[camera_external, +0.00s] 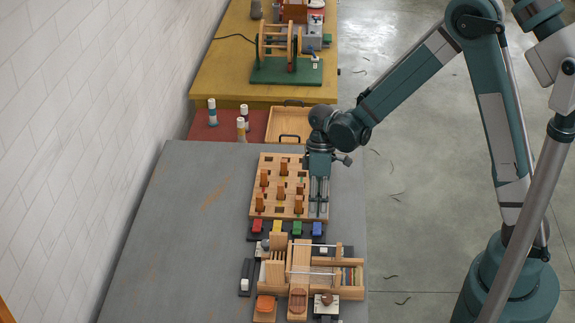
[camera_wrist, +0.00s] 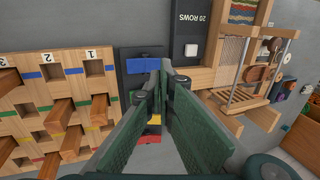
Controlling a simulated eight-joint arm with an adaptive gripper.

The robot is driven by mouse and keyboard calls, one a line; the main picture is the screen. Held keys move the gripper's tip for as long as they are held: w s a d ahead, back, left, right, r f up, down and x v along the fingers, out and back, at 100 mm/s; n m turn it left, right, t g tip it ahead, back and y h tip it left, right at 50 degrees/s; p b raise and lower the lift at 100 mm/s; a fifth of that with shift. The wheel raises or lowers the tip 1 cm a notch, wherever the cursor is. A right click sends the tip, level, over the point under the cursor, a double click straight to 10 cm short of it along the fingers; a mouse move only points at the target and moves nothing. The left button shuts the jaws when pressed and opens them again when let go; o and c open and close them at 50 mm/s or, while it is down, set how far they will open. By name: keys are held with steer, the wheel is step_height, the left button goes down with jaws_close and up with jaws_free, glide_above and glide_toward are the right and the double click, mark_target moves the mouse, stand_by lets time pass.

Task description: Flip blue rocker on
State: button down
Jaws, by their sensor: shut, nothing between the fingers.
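The blue rocker (camera_external: 317,229) is at the right end of a dark strip of coloured rockers on the grey table. In the wrist view the blue rocker (camera_wrist: 143,65) shows just left of my fingertips, on a dark panel. My gripper (camera_external: 319,212) points down, just beyond the blue rocker and by the right edge of the pegboard. In the wrist view my gripper (camera_wrist: 166,68) is shut and empty, and its fingers partly hide the other rockers. I cannot tell which way the blue rocker is tipped, nor whether the fingertips touch it.
The green rocker (camera_external: 297,228), yellow rocker (camera_external: 277,227) and red rocker (camera_external: 257,226) sit in the same strip. A wooden pegboard (camera_external: 270,165) with upright pegs stands behind, and a wooden loom (camera_external: 299,264) in front. The grey table (camera_external: 190,230) is clear at left.

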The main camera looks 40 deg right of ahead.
mark_target(317, 233)
steer(key=shift+b+x, duration=0.3)
steer(key=shift+x, duration=2.2)
steer(key=shift+f, duration=0.1)
steer(key=shift+s+a+f+t+h+b, duration=0.25)
steer(key=shift+f+t+h+b, duration=0.15)
steer(key=shift+t+h, duration=0.1)
steer(key=shift+d, duration=0.1)
steer(key=shift+w+d, duration=0.1)
steer(key=shift+w, duration=0.05)
steer(key=shift+w+d+r, duration=0.25)
steer(key=shift+w+d, duration=0.15)
steer(key=shift+r, duration=0.2)
